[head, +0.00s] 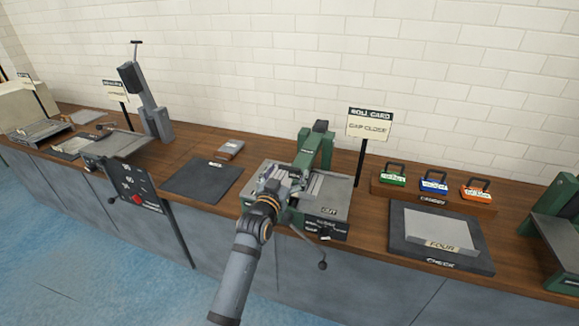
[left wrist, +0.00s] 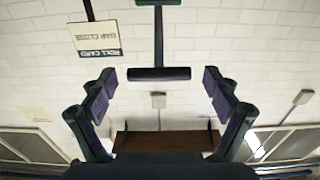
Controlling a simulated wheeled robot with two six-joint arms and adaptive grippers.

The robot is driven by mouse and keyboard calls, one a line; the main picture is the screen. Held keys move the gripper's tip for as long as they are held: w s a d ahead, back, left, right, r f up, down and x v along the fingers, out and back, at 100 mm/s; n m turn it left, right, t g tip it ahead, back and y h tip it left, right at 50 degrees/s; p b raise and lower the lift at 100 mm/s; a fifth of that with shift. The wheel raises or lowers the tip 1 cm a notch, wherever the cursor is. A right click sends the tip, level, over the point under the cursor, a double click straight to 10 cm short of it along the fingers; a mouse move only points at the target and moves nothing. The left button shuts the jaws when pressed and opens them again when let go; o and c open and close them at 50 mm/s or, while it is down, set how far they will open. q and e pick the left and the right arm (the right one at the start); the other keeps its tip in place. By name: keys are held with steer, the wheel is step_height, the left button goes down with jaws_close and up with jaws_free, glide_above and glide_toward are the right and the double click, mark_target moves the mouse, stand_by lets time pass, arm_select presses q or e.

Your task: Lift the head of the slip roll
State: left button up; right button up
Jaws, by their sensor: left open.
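The slip roll is the green and grey machine (head: 316,150) at the middle of the bench, with a raised green part at its back and a plate lettered OUT at its front right. My left gripper (head: 283,180) is over the machine's front left and covers part of it. In the left wrist view the left gripper (left wrist: 161,92) is open with nothing held. A dark T-shaped bar (left wrist: 158,74) shows between its two fingers, with clear space on both sides. I cannot tell whether the bar is part of the slip roll's head. My right gripper is not in view.
A sign reading ROLL CARD, GAP CLOSE (head: 368,124) stands behind the machine; it shows upside down in the left wrist view (left wrist: 96,39). A rack of coloured blocks (head: 431,195) and a CHECK board (head: 400,245) are to the right. A dark mat (head: 203,180) is left. A lever with a ball (head: 322,265) hangs in front.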

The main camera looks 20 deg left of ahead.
arm_select(q)
steer(key=shift+w+d+r, duration=0.1)
steer(key=shift+w, duration=0.85)
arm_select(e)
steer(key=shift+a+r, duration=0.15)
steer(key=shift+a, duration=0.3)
